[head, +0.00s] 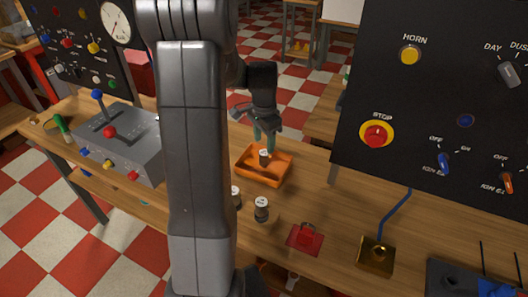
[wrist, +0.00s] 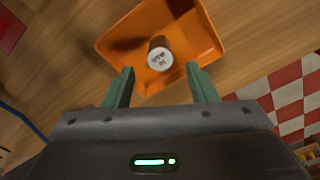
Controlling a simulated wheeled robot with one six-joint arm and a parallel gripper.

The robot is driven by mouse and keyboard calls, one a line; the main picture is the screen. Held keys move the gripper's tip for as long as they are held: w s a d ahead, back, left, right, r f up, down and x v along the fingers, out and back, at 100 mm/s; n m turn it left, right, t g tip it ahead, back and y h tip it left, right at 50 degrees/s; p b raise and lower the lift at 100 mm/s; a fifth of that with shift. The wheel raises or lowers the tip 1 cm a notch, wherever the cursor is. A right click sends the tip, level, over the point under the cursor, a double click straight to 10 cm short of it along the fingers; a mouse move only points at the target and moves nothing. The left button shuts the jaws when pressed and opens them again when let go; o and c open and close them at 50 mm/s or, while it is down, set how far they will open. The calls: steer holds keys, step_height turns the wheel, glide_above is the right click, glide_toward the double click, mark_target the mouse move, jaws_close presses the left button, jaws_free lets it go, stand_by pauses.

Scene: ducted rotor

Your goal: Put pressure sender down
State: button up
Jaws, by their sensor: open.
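One pressure sender (head: 264,158), a small dark cylinder with a white marked cap, stands in the orange tray (head: 246,175). In the wrist view the sender (wrist: 159,55) shows its white cap inside the tray (wrist: 115,42), ahead of the fingertips. My gripper (head: 264,140) is over the tray, pointing down. In the wrist view my gripper (wrist: 163,78) has its green fingers wide apart, with nothing between them. Two similar capped cylinders stand on the bench outside the tray, one in front (head: 261,209) and one partly hidden by my arm (head: 236,197).
A red block (head: 305,238) and a brass block (head: 376,255) with a blue cable lie to the right on the wooden bench. A black switch panel (head: 430,110) rises behind at right. A grey lever box (head: 125,140) stands at left. My arm blocks the middle.

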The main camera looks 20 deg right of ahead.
mark_target(264, 153)
step_height(264, 153, up, 5)
